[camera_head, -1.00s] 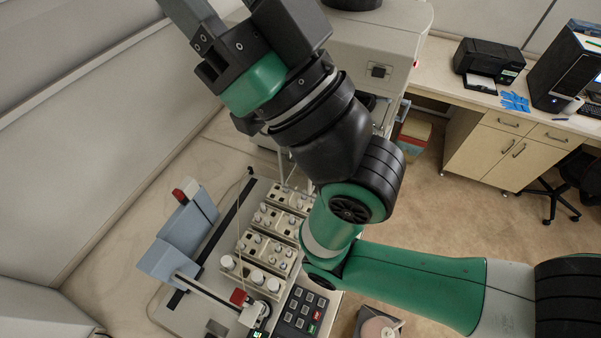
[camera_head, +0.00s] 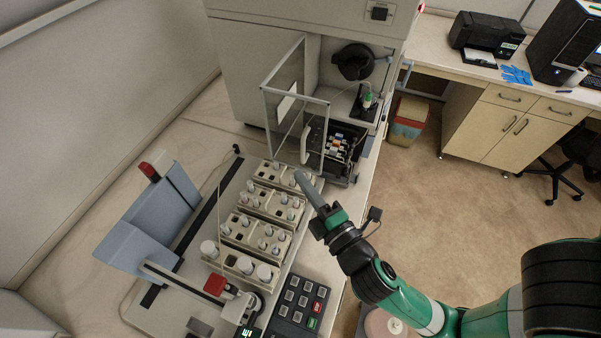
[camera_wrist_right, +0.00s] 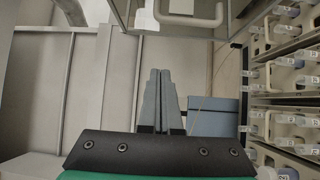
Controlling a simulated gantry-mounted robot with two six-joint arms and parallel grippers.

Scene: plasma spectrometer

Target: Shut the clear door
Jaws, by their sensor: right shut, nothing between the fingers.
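The clear door (camera_head: 285,97) stands swung open at the grey spectrometer (camera_head: 235,70). It is a clear panel in a thin metal frame, and its pale handle (camera_head: 305,146) is near the lower front part. My right gripper (camera_head: 301,175) is shut and empty, its grey fingers pointing up toward the handle, just below it in the head view. In the right wrist view, the shut fingers (camera_wrist_right: 158,74) are centred, and the door's handle (camera_wrist_right: 188,16) and frame show at the top edge. Contact with the door cannot be told. My left gripper is not visible.
Racks of vials (camera_head: 265,205) stand close below the fingers, on the autosampler with its blue-grey tower (camera_head: 150,225). The open chamber holds a black round part (camera_head: 355,61) and tubing (camera_head: 335,145). A keypad (camera_head: 298,305) lies at the front.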

